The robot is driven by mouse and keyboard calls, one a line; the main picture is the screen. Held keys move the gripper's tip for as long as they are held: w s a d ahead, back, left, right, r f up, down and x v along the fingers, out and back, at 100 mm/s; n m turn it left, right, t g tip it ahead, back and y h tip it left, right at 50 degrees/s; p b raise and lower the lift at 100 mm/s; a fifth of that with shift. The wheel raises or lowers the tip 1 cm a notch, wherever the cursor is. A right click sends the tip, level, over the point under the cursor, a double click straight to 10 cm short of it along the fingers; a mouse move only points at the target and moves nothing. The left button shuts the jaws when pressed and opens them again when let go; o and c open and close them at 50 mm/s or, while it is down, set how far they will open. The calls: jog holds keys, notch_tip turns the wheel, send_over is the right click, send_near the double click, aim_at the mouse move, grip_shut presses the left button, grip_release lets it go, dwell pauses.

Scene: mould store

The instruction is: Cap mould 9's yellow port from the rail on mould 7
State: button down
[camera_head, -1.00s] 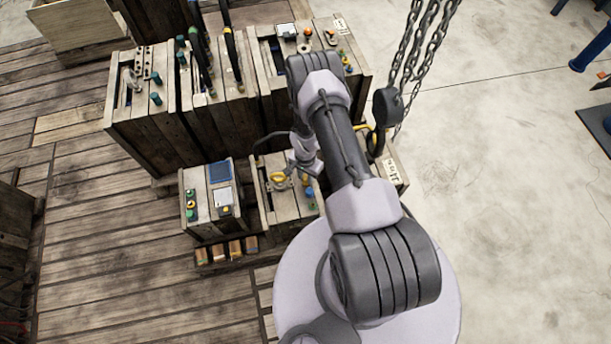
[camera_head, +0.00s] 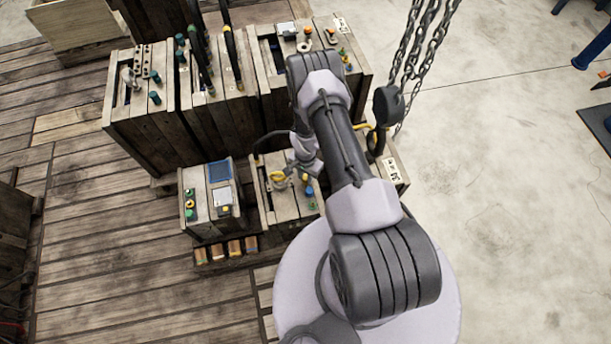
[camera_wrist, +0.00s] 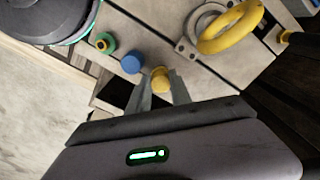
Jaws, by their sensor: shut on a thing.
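In the wrist view my gripper (camera_wrist: 160,75) is shut on a small yellow cap (camera_wrist: 161,81), low over a wooden mould top (camera_wrist: 185,55). I cannot tell whether the cap touches the wood or a port. A blue cap (camera_wrist: 131,64) and a green fitting with a yellow centre (camera_wrist: 105,43) stand in line beside it. The blue cap also shows in the head view (camera_head: 309,191). A second yellow fitting (camera_wrist: 285,37) is at the right edge. In the head view my gripper is mostly hidden by my arm. I cannot read which mould is 7 or 9.
A large yellow ring (camera_wrist: 230,28) rises from the same mould top. A small mould with a blue panel (camera_head: 220,171) stands to the left; taller moulds with upright hoses (camera_head: 202,60) stand behind. Chains with a hook (camera_head: 386,107) hang right of my arm. Concrete floor (camera_head: 480,200) is clear.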

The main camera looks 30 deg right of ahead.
jog(key=shift+f+b, duration=0.35)
jog(key=shift+b, duration=0.1)
dwell(0.4)
jog(key=c, duration=1.1)
grip_release()
